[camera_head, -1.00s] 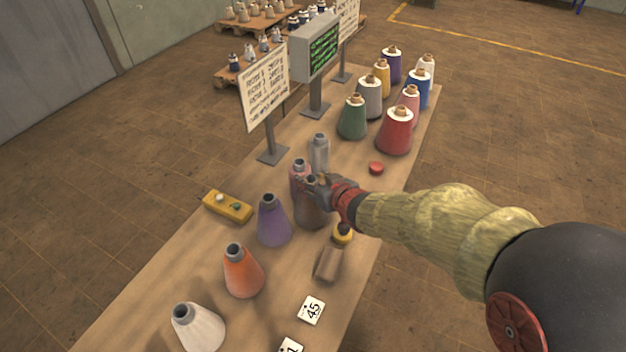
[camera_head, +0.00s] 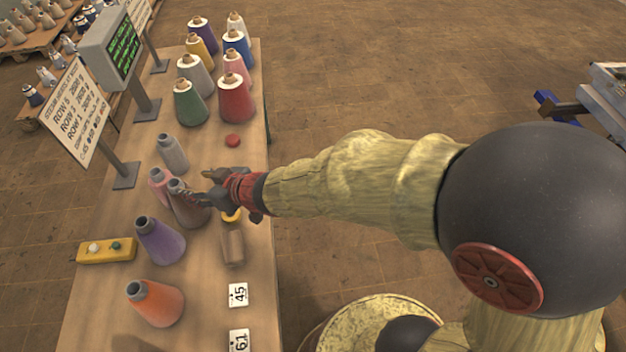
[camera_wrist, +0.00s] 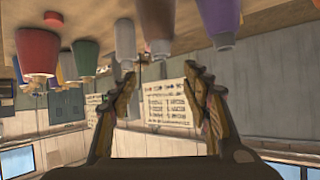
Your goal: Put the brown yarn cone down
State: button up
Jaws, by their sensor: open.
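The brown yarn cone (camera_head: 189,211) stands upright on the table (camera_head: 205,275), in front of a pink cone (camera_head: 159,184) that it partly hides. My gripper (camera_head: 194,197) overlaps the brown cone's upper part from the right in the head view. In the wrist view, which looks upside down, the open fingers (camera_wrist: 162,88) are wide apart with nothing held between them.
A grey cone (camera_head: 172,153) and a purple cone (camera_head: 161,241) stand close by. A brown block (camera_head: 233,247) and number cards (camera_head: 238,294) lie near the table's right edge. A red disc (camera_head: 232,141) lies behind my gripper. Sign stands (camera_head: 124,177) line the left side.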

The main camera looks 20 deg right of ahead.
jog(key=d+r+m+t+h, duration=0.1)
jog(key=d+r+m+h, duration=0.2)
jog(key=d, duration=0.7)
jog(key=d+r+m+t+h, duration=0.1)
jog(key=d+r+m+h, duration=0.3)
jog(key=d, duration=0.6)
jog(key=s+d+r+g, duration=0.2)
jog(key=s+d, duration=0.4)
jog(key=s, duration=0.4)
jog(key=s+d+r+m+g+h, duration=0.1)
jog(key=s+d+r+g, duration=0.1)
jog(key=s+d, duration=0.4)
jog(key=s, duration=0.4)
jog(key=shift+s+r+m+g+h, duration=0.15)
jog(key=shift+m+g+h, duration=0.15)
jog(key=shift+g, duration=0.1)
